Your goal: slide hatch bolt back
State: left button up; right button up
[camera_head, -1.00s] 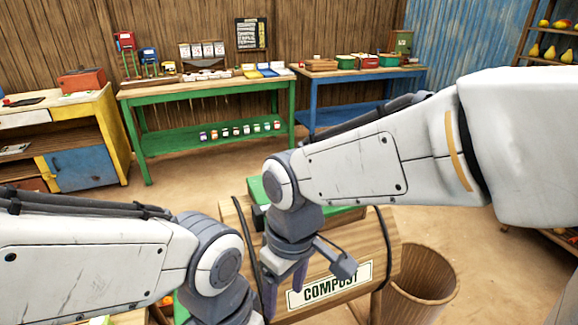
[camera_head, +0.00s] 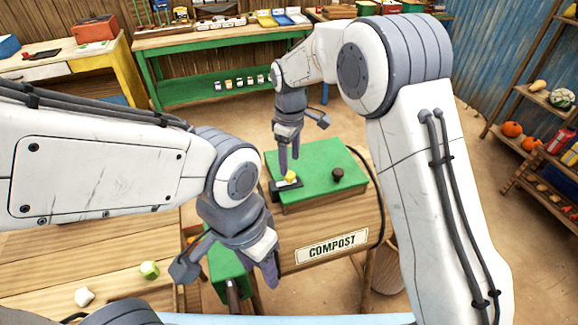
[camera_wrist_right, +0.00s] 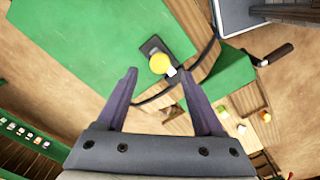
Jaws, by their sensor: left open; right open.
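The hatch bolt shows as a yellow knob (camera_head: 290,176) on a dark plate (camera_head: 284,190), at the left front corner of the green hatch lid (camera_head: 312,170). The lid is on top of the wooden compost bin (camera_head: 345,222). My right gripper (camera_head: 289,153) points down just above the yellow knob. In the right wrist view, the knob (camera_wrist_right: 160,63) appears between the open fingertips (camera_wrist_right: 158,72), with nothing gripped; I cannot tell if they touch it. A small white piece (camera_wrist_right: 171,72) is beside the knob. My left gripper (camera_head: 268,268) is open, low in front of the bin.
A dark round handle (camera_head: 338,174) stands on the lid. A wooden table (camera_head: 70,255) with a green and a white block is at lower left, near a green box (camera_head: 226,272). A basket (camera_head: 387,268) stands right of the bin. Shelves (camera_head: 525,110) are at right.

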aim_at(289, 174)
jog(key=shift+f+p, duration=0.4)
jog(key=shift+f, duration=1.85)
grip_shut()
